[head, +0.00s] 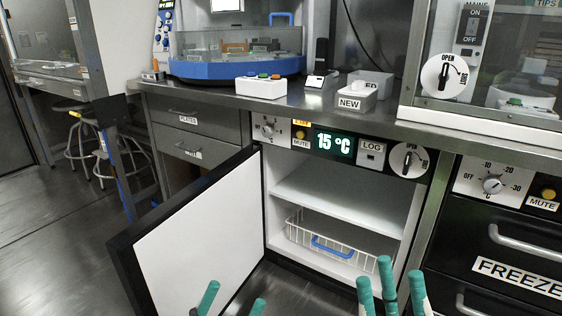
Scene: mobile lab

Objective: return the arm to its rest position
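My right gripper (390,288) shows at the bottom edge, right of centre, as several teal-tipped fingers pointing up. Its fingertips stand apart and nothing shows between them. It is in front of the lower right side of the open fridge compartment (340,205). My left gripper (232,303) shows only as two teal fingertips at the bottom edge, in front of the open fridge door (200,235). These tips are also apart, with nothing seen between them. The rest of both grippers and arms is out of view.
The fridge door swings out to the left, its dark edge reaching into the aisle. A wire basket (318,243) with a blue handle sits low inside the fridge. Freezer drawers (500,245) stand at right. The floor (60,240) at left is clear; stools stand behind.

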